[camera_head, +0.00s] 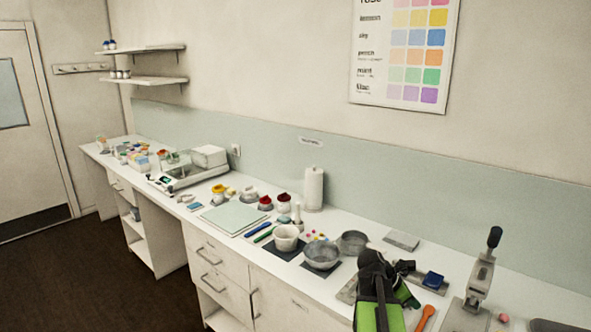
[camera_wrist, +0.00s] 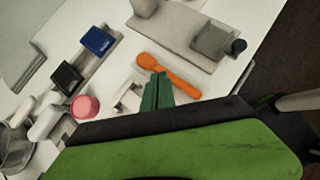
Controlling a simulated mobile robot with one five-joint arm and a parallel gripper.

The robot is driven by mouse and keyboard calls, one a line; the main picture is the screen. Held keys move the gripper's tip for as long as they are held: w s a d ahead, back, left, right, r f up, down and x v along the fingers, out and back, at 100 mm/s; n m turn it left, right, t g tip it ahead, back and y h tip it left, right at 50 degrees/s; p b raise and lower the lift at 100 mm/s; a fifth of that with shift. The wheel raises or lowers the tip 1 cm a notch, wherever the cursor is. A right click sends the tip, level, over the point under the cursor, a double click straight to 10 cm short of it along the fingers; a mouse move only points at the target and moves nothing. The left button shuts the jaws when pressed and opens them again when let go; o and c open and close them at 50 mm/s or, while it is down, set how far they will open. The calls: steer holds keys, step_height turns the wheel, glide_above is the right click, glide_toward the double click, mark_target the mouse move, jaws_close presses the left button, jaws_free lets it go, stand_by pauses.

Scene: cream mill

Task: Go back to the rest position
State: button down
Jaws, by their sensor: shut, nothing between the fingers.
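My gripper (camera_wrist: 157,88) shows in the wrist view as two dark green fingers pressed together with nothing between them. Its tips are beside an orange spoon-like tool (camera_wrist: 172,74); I cannot tell the height of the tips above the counter. In the head view my green and black arm reaches over the right part of the counter, and the dark green finger tips (camera_head: 412,301) show just left of the orange tool (camera_head: 426,317). The arm hides part of the counter there.
A lever press (camera_head: 483,274) stands at the right, with a pink piece (camera_head: 503,318) near it. Metal bowls (camera_head: 322,256) and a mortar (camera_head: 286,238) stand left of my arm. A blue pad (camera_wrist: 97,40) and black block (camera_wrist: 66,78) lie near the gripper. Floor at left is clear.

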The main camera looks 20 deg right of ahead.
steer(key=w+a, duration=0.3)
steer(key=a, duration=0.1)
steer(key=w+a+f+t, duration=0.1)
steer(key=w+a, duration=0.1)
steer(key=a, duration=0.3)
steer(key=w+a+n+t+y, duration=0.1)
steer(key=w+a, duration=0.2)
steer(key=a, duration=0.1)
steer(key=shift+w+a+f, duration=0.35)
steer(key=shift+f, duration=0.05)
steer(key=a+f+m+y, duration=0.2)
steer(key=a+m, duration=0.5)
steer(key=a, duration=1)
steer(key=a+f+m+y, duration=0.2)
steer(key=a+m+y, duration=0.3)
steer(key=a, duration=1.1)
steer(key=m, duration=0.3)
steer(key=shift+w+a+f, duration=0.2)
steer(key=shift+w+a, duration=0.2)
